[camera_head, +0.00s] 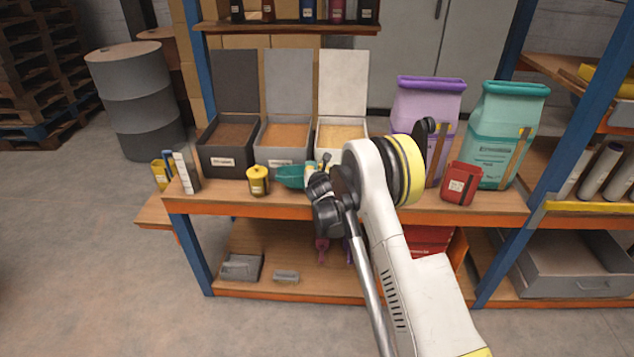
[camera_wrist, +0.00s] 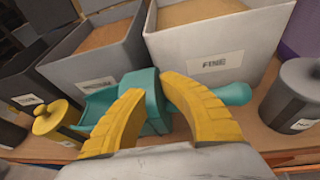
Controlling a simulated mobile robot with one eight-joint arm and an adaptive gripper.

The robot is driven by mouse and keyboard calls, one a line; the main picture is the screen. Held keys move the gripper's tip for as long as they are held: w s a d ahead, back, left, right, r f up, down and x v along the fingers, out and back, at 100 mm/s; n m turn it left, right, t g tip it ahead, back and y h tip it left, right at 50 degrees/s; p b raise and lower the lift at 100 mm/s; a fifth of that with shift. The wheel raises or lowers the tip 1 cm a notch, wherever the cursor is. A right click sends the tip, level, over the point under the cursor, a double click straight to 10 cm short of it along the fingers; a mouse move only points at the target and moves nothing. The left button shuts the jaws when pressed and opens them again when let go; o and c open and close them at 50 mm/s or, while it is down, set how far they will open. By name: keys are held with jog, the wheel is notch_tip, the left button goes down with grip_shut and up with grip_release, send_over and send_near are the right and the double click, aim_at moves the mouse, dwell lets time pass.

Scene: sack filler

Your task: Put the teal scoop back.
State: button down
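The teal scoop (camera_head: 290,177) is in front of the grey and white bins, above the bench top. In the wrist view, its pan (camera_wrist: 98,106) points left, and its round handle (camera_wrist: 235,94) points right, below the FINE label. My gripper (camera_wrist: 152,88) has its two yellow fingers close together on either side of the scoop's blocky middle and appears shut on it. The fingers partly cover that middle. In the head view, my arm hides the gripper's fingertips and the scoop's handle. I cannot tell any gap under the scoop.
Behind stand a dark bin (camera_head: 228,161), a grey bin (camera_head: 283,160) and a white bin (camera_head: 322,151), lids up. A yellow pot (camera_head: 258,181) is left; a grey lidded canister (camera_wrist: 291,100) is right. A red container (camera_head: 460,184) and two sacks stand further right. Purple items (camera_head: 322,250) hang below the bench.

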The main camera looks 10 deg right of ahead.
notch_tip(320, 180, down, 4)
jog(key=shift+f+b, duration=0.1)
jog(key=shift+b, duration=1.1)
jog(key=c, duration=1.6)
grip_release()
